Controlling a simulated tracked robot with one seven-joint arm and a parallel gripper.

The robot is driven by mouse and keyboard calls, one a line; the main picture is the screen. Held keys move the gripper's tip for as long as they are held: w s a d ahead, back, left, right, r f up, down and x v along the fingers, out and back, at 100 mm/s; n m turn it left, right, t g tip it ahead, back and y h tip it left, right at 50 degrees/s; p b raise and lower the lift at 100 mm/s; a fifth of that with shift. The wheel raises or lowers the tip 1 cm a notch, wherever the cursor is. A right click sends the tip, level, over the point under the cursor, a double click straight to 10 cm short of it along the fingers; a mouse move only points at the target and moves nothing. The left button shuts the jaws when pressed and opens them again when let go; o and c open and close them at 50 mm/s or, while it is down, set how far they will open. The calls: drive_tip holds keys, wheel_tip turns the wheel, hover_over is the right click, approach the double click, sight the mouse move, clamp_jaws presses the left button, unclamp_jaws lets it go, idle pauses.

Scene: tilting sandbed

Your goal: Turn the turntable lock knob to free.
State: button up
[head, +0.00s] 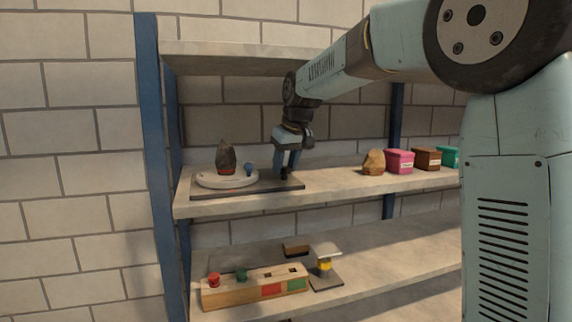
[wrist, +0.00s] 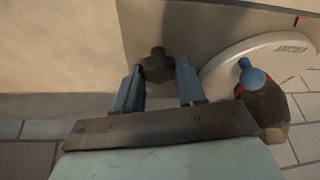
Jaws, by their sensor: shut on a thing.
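The turntable (head: 213,182) is a round pale disc on a dark base plate (head: 270,186) on the upper shelf. A dark pointed rock (head: 226,156) stands on it, and a small blue-topped peg (head: 249,169) is at its right edge. The disc also shows at the right of the wrist view (wrist: 228,72). My gripper (head: 285,173) points down at the right part of the base plate. In the wrist view a dark lobed lock knob (wrist: 157,66) sits between the two blue fingers of my gripper (wrist: 159,72), which is shut on it. The knob is hidden in the head view.
Right along the shelf (head: 335,187) are a tan rock (head: 374,162) and pink (head: 399,161), brown (head: 427,158) and green (head: 449,156) boxes. A blue post (head: 150,130) stands left. A wooden button block (head: 240,290) and a stand (head: 325,266) are below.

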drive_tip(key=shift+c, duration=1.4)
drive_tip(key=shift+d, duration=0.2)
drive_tip(key=shift+c, duration=0.6)
drive_tip(key=shift+a, duration=0.1)
